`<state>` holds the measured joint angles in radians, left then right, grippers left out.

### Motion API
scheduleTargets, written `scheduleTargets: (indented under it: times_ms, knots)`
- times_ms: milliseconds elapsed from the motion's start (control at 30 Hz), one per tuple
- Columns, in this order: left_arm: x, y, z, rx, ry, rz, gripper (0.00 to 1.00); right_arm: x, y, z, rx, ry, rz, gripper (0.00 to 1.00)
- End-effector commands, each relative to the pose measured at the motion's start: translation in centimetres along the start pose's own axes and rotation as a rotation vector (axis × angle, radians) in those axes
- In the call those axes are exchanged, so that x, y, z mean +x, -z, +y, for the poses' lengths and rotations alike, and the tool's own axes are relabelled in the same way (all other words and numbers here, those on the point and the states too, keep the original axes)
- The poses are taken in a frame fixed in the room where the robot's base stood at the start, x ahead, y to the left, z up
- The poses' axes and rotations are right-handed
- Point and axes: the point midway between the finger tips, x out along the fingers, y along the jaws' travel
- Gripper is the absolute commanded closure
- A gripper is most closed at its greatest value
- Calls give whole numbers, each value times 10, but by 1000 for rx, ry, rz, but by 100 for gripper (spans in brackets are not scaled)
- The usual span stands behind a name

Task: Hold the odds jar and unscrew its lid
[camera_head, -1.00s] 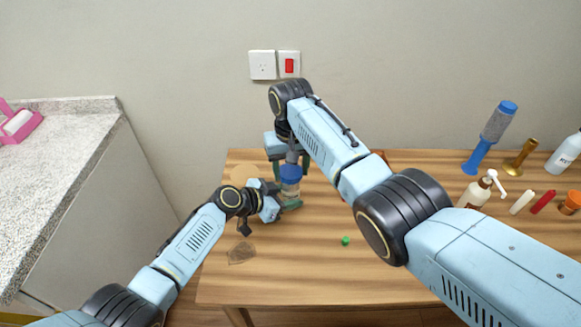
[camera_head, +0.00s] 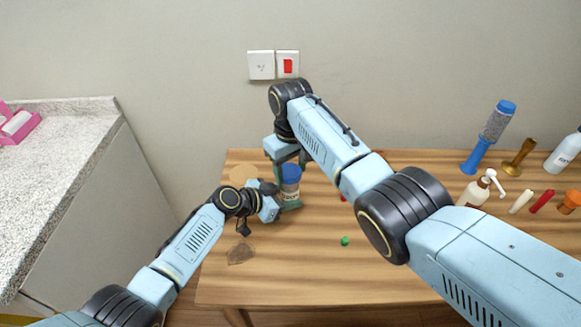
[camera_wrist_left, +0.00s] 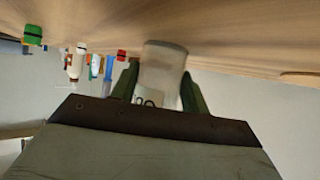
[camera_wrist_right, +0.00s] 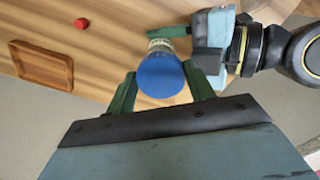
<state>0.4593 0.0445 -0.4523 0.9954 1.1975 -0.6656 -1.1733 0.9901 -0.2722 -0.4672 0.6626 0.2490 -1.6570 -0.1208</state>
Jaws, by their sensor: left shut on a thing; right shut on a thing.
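The odds jar (camera_head: 290,190) stands upright on the wooden table, with a pale label and a blue lid (camera_head: 290,172). My left gripper (camera_head: 287,203) is shut on the jar's body from the left. In the left wrist view the clear jar (camera_wrist_left: 163,70) sits between the green fingers, its label partly hidden by the gripper. My right gripper (camera_head: 289,165) comes from above and is shut on the lid. In the right wrist view the blue lid (camera_wrist_right: 160,76) lies between the fingertips. I cannot tell how far the lid is turned.
A round tan disc (camera_head: 243,174) and a brown flat piece (camera_head: 241,253) lie left of the jar. A green piece (camera_head: 345,240) lies to the right. A pump bottle (camera_head: 474,193) and several other items stand farther right. The right wrist view shows a wooden tray (camera_wrist_right: 42,65) and a red piece (camera_wrist_right: 81,23).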

Motion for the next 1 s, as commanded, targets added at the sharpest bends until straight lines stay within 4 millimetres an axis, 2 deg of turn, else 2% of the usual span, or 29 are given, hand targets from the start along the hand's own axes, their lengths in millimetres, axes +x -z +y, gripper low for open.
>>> scheduleTargets:
  times_ms: [200,500,733,1000]
  knots:
    - [1,1,2,1,-5,1,67,0,0,0,-163,2,2,78]
    - [1,1,2,1,-5,1,67,0,0,0,-185,2,2,78]
    - [1,1,3,1,-6,1,68,0,1,1,-390,1,2,78]
    - [1,1,2,1,-4,1,67,-3,1,1,-392,1,2,78]
